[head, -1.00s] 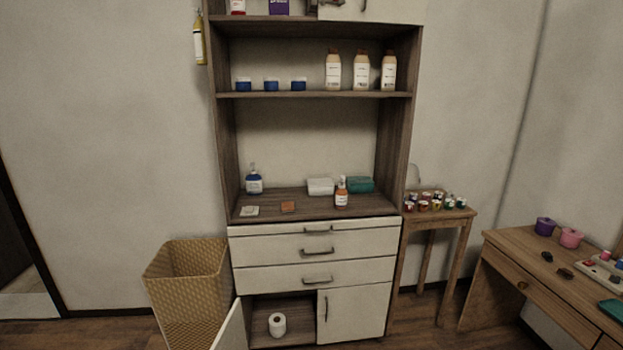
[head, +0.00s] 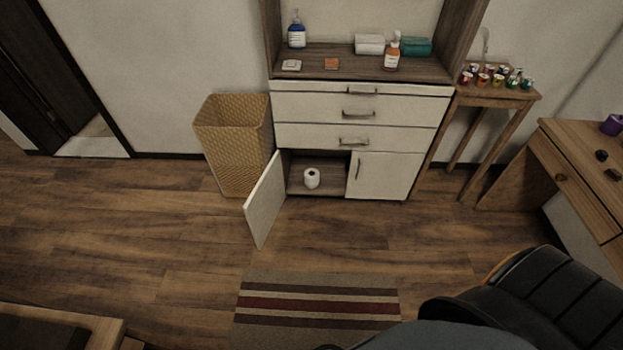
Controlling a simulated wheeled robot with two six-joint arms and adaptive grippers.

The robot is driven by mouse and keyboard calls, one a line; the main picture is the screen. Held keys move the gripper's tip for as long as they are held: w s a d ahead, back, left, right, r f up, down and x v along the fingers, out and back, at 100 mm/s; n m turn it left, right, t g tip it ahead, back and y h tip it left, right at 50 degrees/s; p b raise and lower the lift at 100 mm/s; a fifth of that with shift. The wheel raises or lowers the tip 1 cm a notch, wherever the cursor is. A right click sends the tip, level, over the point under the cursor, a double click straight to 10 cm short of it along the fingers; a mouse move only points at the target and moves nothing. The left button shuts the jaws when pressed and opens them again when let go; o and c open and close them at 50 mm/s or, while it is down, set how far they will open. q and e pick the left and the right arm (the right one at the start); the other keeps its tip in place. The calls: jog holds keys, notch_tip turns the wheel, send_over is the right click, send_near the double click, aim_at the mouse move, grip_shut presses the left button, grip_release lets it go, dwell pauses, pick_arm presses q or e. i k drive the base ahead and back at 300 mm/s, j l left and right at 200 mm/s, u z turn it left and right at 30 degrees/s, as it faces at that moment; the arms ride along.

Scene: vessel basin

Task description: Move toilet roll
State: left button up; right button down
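A white toilet roll (head: 312,178) stands upright on the floor of the open lower-left compartment of the cabinet (head: 398,176). The compartment's white door (head: 265,199) is swung open towards the room, on the left side of the opening. Nothing covers the roll from this view. Neither of my grippers shows in the head view, so I cannot see whether they are open or shut.
A wicker basket (head: 234,145) stands left of the cabinet, close to the open door. A striped rug (head: 318,305) lies in front. A black chair (head: 545,300) is at the lower right, near a wooden desk (head: 560,165). The wooden floor before the cabinet is clear.

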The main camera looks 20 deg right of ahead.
aim_at(312, 175)
jog(key=i+l+z, duration=0.15)
jog(key=z, duration=0.2)
jog(key=i+l+z, duration=0.1)
jog(key=z, duration=0.3)
jog(key=i+l+z, duration=0.1)
jog(key=z, duration=0.25)
jog(key=i+l+z, duration=0.1)
jog(key=i+z, duration=0.15)
jog(key=i, duration=1)
